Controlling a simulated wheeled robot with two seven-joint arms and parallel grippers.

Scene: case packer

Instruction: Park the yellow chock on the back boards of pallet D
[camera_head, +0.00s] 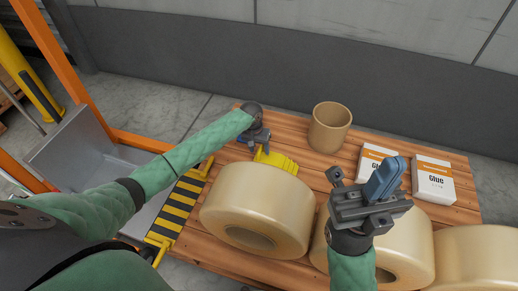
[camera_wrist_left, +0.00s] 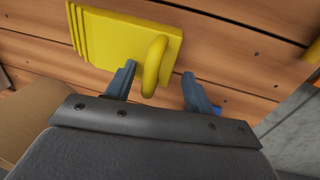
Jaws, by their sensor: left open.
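The yellow chock (camera_head: 277,160) is a ribbed wedge on the wooden boards of the pallet (camera_head: 300,147), just behind the leftmost cream roll. My left gripper (camera_head: 262,149) is above the chock's left end. In the left wrist view, the chock (camera_wrist_left: 125,38) has a rounded yellow handle (camera_wrist_left: 156,66). The open fingers of my left gripper (camera_wrist_left: 158,88) stand on either side of the handle's near end, with gaps visible. My right gripper (camera_head: 372,188) is above the middle roll, away from the chock. Its finger gap is unclear.
Large cream rolls (camera_head: 258,205) line the pallet's front. A brown pot (camera_head: 330,127) and two white glue boxes (camera_head: 433,180) stand on the back boards. A black-and-yellow striped plate (camera_head: 176,208) and orange frame (camera_head: 90,105) are at left. Bare boards show between chock and pot.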

